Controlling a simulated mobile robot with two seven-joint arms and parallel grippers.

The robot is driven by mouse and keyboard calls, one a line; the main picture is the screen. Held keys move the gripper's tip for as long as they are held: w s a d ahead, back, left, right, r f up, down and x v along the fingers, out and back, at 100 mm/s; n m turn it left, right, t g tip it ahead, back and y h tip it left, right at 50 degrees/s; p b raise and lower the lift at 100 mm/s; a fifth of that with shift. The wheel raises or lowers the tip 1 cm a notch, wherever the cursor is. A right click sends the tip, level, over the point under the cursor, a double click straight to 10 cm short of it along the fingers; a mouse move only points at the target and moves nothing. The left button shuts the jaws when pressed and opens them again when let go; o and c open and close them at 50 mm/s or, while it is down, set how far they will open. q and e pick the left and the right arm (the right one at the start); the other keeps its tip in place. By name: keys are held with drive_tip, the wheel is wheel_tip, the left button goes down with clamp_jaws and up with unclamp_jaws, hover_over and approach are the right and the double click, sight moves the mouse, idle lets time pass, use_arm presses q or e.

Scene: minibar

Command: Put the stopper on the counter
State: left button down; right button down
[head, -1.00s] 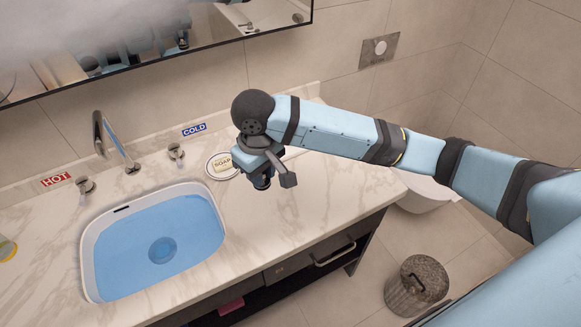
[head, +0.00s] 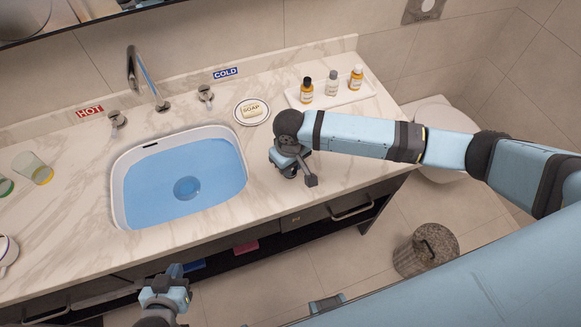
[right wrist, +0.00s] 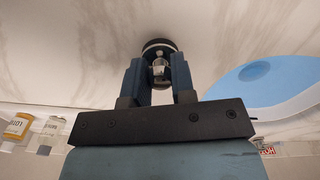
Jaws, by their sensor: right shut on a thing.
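My right gripper (head: 290,172) is over the marble counter (head: 262,185), right of the sink and near the front edge. In the right wrist view its two fingers (right wrist: 159,82) are shut on the stopper (right wrist: 158,47), a small piece with a dark round rim and a shiny metal middle. The stopper's round end faces the marble; I cannot tell whether it touches. In the head view the gripper hides the stopper. My left gripper (head: 172,280) is low in front of the counter, away from the stopper; its finger opening is unclear.
The sink (head: 118,190) holds blue water, with a round drain (head: 187,188) at its bottom. A soap dish (head: 240,121), a tray (head: 345,98) with 3 bottles, and a tipped glass (head: 34,168) stand on the counter. A bin (head: 428,250) stands on the floor at right.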

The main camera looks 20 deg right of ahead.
drive_tip(key=shift+f, duration=0.95)
drive_tip(key=c, duration=1)
unclamp_jaws()
drive_tip(key=shift+f, duration=0.1)
drive_tip(key=shift+o, duration=0.2)
